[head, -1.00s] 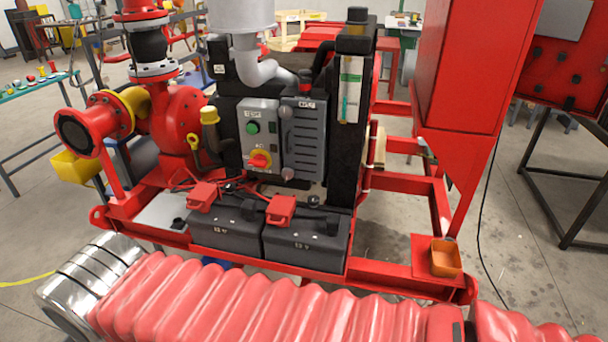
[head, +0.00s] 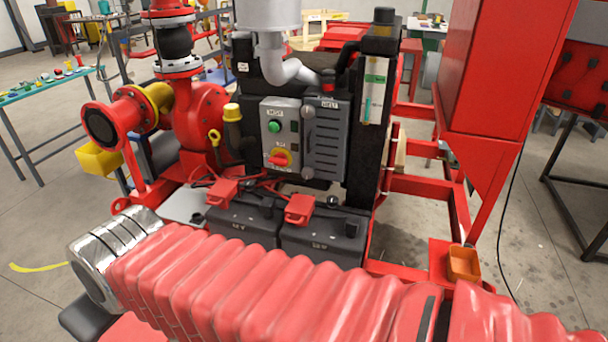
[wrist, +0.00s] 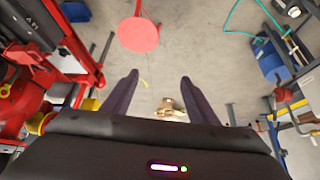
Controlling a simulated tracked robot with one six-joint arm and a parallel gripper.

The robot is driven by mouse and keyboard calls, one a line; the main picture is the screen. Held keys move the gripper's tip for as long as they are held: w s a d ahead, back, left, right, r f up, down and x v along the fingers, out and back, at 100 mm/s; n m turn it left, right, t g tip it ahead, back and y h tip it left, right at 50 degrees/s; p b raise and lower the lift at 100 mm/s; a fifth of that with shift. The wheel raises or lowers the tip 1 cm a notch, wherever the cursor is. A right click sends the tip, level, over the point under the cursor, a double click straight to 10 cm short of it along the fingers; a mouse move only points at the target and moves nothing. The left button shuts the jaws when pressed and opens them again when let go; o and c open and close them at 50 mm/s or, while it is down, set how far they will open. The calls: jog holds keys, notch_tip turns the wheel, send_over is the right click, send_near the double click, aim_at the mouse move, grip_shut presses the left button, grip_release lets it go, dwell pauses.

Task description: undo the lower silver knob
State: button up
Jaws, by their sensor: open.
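The lower silver knob (head: 308,173) sits at the lower left edge of the grey louvred cover (head: 329,140) on the pump skid. The upper silver knob (head: 308,111) is above it on the same edge. The cover looks shut against the black housing. My gripper (wrist: 158,80) shows only in the wrist view, its two dark fingers apart with nothing held between them. It points towards the floor beside the skid, away from the cover. Neither knob can be made out in the wrist view.
A grey switch box (head: 281,135) adjoins the cover on the left. Two black batteries (head: 322,240) with red terminal covers stand below. A red cabinet (head: 498,80) rises at right, near an orange tray (head: 464,263). My red-sleeved arm crosses the foreground. A brass-coloured object (wrist: 170,110) shows below the fingers.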

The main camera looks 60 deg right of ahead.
jog(key=w+d+r+m+t+h, duration=0.1)
jog(key=w+d+t, duration=0.1)
jog(key=w+d, duration=0.45)
jog(key=w+d+r+m+t+h, duration=0.1)
jog(key=w+d+t, duration=0.15)
jog(key=w, duration=0.75)
jog(key=w+d+f+m+h, duration=0.1)
jog(key=w+d+h, duration=0.15)
jog(key=d, duration=0.65)
jog(key=w+d+f+m+h, duration=0.1)
jog(key=w+d+h, duration=0.15)
jog(key=d, duration=0.55)
jog(key=s+d+f+m+g+h, duration=0.2)
jog(key=d+f+h, duration=0.1)
jog(key=d, duration=0.6)
jog(key=s+d+f+m+g+h, duration=0.1)
jog(key=s+d+f+g+h, duration=0.15)
jog(key=d, duration=0.75)
jog(key=s+d+f+m+g+h, duration=0.2)
jog(key=s+d+f+m+g, duration=0.1)
jog(key=s+d+f+g, duration=0.5)
jog(key=s+d, duration=0.3)
jog(key=s, duration=0.3)
jog(key=shift+d+f, duration=0.2)
jog(key=shift+d, duration=0.15)
